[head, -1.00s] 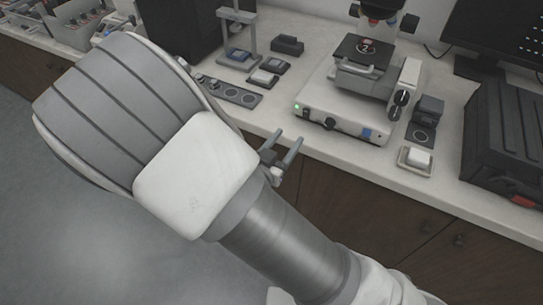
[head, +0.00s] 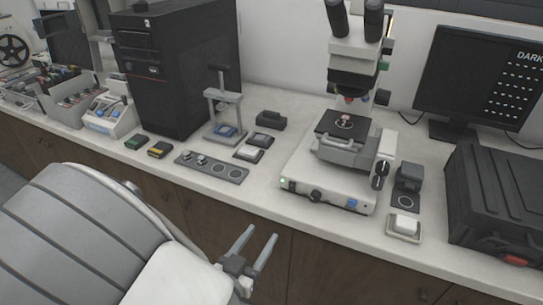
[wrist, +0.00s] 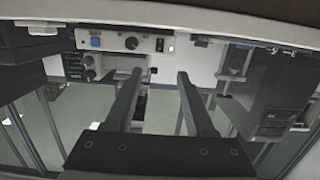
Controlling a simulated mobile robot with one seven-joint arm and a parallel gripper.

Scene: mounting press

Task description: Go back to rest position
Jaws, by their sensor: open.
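My gripper (head: 252,254) is in front of the bench, below the level of its top, in the lower middle of the head view. Its two fingers are apart with nothing between them. In the wrist view my gripper (wrist: 155,82) also shows open and empty, with the bench front and the microscope base's controls beyond it. My grey and white arm fills the lower left of the head view. My gripper touches nothing that I can see.
The bench (head: 270,204) carries a microscope (head: 330,185), a holder strip with round wells (head: 212,166), a small press stand (head: 224,110), a black computer tower (head: 180,70), a monitor (head: 480,80) and a black case (head: 497,205). Brown cabinets stand below.

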